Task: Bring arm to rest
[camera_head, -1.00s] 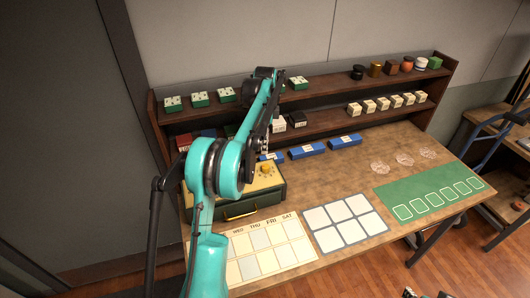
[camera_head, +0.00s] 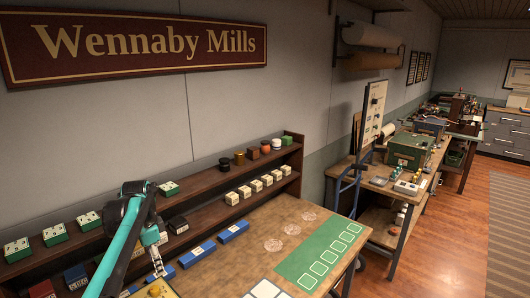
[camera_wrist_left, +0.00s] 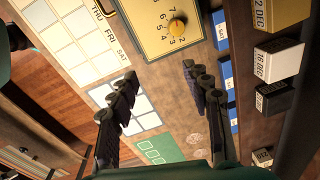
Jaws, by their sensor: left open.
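My teal left arm (camera_head: 125,235) comes in from the lower left in the head view, bent at a high joint. Its gripper (camera_head: 158,268) hangs down in front of the shelf, small and partly cut off from clear sight. In the left wrist view the two dark fingers of my left gripper (camera_wrist_left: 163,80) stand apart with nothing between them, above the worktable. Beneath and beyond them are a yellow panel with a knob (camera_wrist_left: 177,27), a weekday chart (camera_wrist_left: 75,45) and a white-squared mat (camera_wrist_left: 148,105). My right gripper is not in view.
The wooden shelf (camera_head: 195,205) holds green boxes, small cartons and jars close behind my arm. Blue boxes (camera_head: 198,254) lie along its foot. The green mat (camera_head: 318,255) lies on the table's clear right part. A blue-framed cart and further benches stand to the right.

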